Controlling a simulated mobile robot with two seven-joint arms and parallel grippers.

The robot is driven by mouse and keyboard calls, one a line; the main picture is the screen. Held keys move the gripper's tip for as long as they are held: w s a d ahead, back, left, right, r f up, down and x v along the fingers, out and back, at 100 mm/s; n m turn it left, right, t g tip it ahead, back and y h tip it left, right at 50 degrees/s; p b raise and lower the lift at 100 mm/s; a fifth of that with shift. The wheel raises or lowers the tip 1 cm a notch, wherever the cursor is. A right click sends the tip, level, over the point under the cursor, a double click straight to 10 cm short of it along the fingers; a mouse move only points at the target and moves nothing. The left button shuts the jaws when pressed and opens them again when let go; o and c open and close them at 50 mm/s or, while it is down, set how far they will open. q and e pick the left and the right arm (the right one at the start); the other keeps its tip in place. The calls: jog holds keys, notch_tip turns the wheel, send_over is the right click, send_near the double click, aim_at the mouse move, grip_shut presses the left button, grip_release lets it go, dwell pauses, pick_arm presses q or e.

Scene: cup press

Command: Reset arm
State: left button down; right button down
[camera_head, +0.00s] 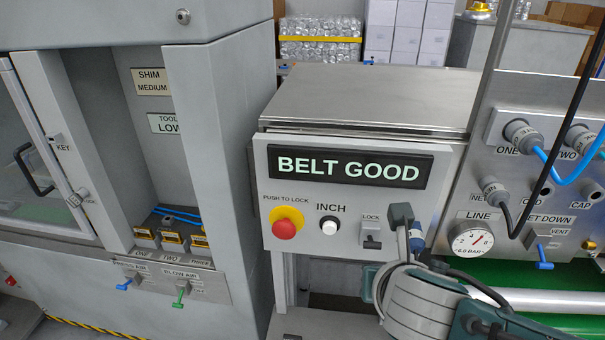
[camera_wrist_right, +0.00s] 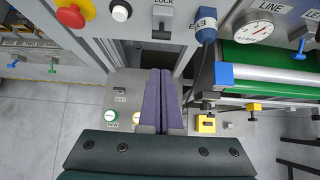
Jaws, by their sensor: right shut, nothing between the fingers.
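My right arm (camera_head: 425,300) reaches in from the lower right in the head view, in front of the control panel. Its gripper fingers are hidden there. In the right wrist view my right gripper (camera_wrist_right: 166,76) is shut with its two purple fingers together and nothing between them. The fingers lie in front of the panel's lower ledge, below the lock. My left arm and left gripper are in neither view.
The panel carries a BELT GOOD display (camera_head: 349,167), a red push button (camera_head: 285,226), a white INCH button (camera_head: 329,226) and a lock (camera_head: 371,232). A gauge (camera_head: 472,240) and hoses are at right. A green belt (camera_wrist_right: 262,58) runs beside the gripper.

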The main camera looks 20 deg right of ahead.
dwell(0.3)
jog(key=s+a+r+m+g+y, duration=0.25)
jog(key=s+a+r+m, duration=0.2)
jog(key=s+m, duration=0.75)
jog(key=s+a+r+m+g+y, duration=0.25)
jog(key=s+r+m, duration=0.4)
jog(key=m, duration=0.85)
jog(key=w+p+v, duration=0.3)
jog(key=p+v, duration=1)
jog(key=p, duration=0.1)
jog(key=shift+s+a+r+m+t, duration=0.3)
jog(key=shift+a+r+t, duration=0.1)
jog(key=shift+r, duration=0.35)
